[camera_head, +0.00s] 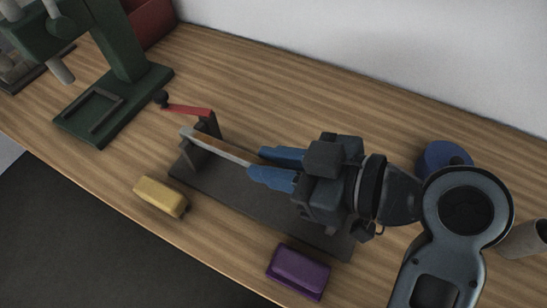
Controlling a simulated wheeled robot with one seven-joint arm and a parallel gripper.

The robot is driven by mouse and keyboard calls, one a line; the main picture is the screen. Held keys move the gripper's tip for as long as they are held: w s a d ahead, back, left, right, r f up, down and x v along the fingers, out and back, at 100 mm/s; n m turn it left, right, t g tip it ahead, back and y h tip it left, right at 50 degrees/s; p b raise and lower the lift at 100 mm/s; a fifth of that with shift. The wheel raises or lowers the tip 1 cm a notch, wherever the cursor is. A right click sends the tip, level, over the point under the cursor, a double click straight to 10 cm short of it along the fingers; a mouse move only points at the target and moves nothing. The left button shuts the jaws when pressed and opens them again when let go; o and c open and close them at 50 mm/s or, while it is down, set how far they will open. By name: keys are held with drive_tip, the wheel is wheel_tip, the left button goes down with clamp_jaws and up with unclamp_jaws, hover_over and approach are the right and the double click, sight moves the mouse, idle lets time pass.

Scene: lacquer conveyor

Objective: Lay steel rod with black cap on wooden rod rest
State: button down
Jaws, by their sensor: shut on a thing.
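My gripper (268,166), with blue fingers, is shut on a long pale grey bar (215,147) with a brownish side, which looks like the steel rod. The rod's free end points to the upper left; its other end is hidden between the fingers and behind the gripper. I cannot make out a black cap on it. Below is a long dark base (235,203) with an upright post (193,158) under the rod's free end. It looks dark rather than clearly wooden, so I cannot tell whether it is the rod rest, nor whether rod and post touch.
A red lever with a black knob (188,109) stands behind the post. A yellow block (160,195) and a purple block (299,271) lie in front. A green press (120,90) stands at left, a blue round object (440,157) at right.

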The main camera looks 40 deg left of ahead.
drive_tip(key=shift+f, duration=0.1)
drive_tip(key=shift+f, duration=0.15)
drive_tip(key=c, duration=1)
unclamp_jaws()
drive_tip(key=p+v, duration=0.1)
drive_tip(key=v, duration=0.2)
drive_tip(key=p+v, duration=0.2)
drive_tip(key=v, duration=0.1)
drive_tip(key=shift+w+d+r, duration=0.2)
drive_tip(key=shift+r, duration=0.15)
drive_tip(key=shift+w+d+r, duration=0.1)
drive_tip(key=shift+d, duration=0.5)
